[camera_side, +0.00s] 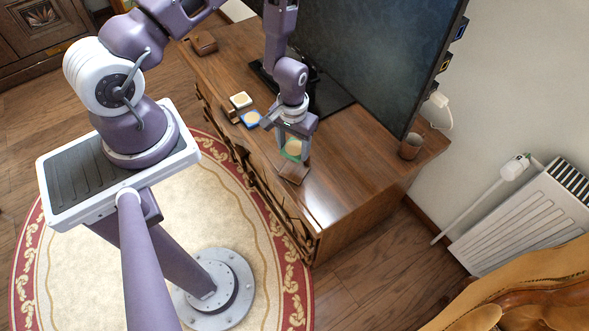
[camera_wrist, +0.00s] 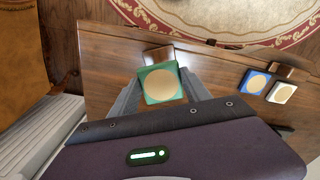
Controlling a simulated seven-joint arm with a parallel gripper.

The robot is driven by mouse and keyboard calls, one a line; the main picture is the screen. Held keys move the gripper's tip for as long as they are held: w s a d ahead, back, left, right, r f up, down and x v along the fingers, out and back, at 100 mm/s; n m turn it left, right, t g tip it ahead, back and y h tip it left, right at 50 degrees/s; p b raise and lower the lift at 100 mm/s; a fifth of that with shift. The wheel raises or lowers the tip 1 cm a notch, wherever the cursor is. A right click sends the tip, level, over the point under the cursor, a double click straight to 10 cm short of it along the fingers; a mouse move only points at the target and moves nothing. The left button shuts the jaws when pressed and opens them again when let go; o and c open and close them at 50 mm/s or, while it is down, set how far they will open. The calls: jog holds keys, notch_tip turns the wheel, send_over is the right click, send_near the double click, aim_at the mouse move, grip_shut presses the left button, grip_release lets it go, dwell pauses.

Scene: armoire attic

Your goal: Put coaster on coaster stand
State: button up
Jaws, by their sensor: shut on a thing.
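My gripper (camera_side: 294,145) is shut on a green square coaster with a pale round centre (camera_side: 291,150). In the wrist view the coaster (camera_wrist: 161,83) sits between my two fingers (camera_wrist: 163,88). A small brown wooden block (camera_side: 293,173), which looks like a stand, is just in front of the held coaster on the cabinet top. In the wrist view this block (camera_wrist: 159,54) is partly hidden behind the coaster. I cannot tell whether coaster and block touch. A blue coaster (camera_side: 250,119) and a white coaster (camera_side: 240,99) lie farther left, beside another small wooden piece (camera_side: 232,115).
The wooden cabinet top (camera_side: 345,180) is clear to the right of my gripper. A large dark TV (camera_side: 365,55) stands behind it. A brown cup (camera_side: 410,146) is at the right end, and a brown box (camera_side: 203,43) at the far left.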

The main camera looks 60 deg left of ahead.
aim_at(293, 172)
notch_tip(293, 172, down, 9)
jog(key=shift+f, duration=0.2)
dwell(0.3)
jog(key=o, duration=1.3)
jog(key=shift+f, duration=0.1)
jog(key=shift+o, duration=0.2)
